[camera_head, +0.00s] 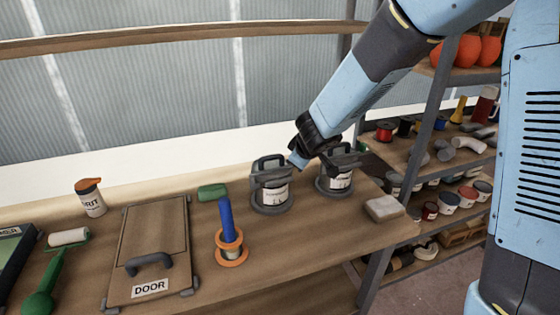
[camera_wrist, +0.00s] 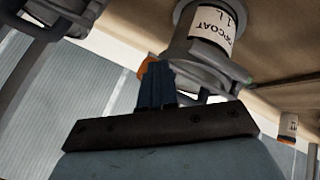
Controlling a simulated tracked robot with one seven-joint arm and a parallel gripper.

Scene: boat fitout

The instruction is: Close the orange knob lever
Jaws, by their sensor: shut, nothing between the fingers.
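Two grey holders, each around a labelled can, stand on the bench. The left holder (camera_head: 271,207) and the right holder (camera_head: 334,191) both have dark grey upper parts. My gripper (camera_head: 297,160) is just above and between them, close to the left holder's top right. In the wrist view my gripper (camera_wrist: 157,68) is shut and empty, its fingertips beside a grey holder (camera_wrist: 205,62) around a can (camera_wrist: 213,24) marked 1L. A small orange patch (camera_wrist: 144,67), possibly the lever's knob, shows beside the fingertips, partly hidden by them. Whether they touch it, I cannot tell.
A blue cylinder (camera_head: 227,220) with orange rings stands left of the holders. A pale block (camera_head: 384,208) is at right. Loaded shelves (camera_head: 440,150) stand beyond the bench's right end.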

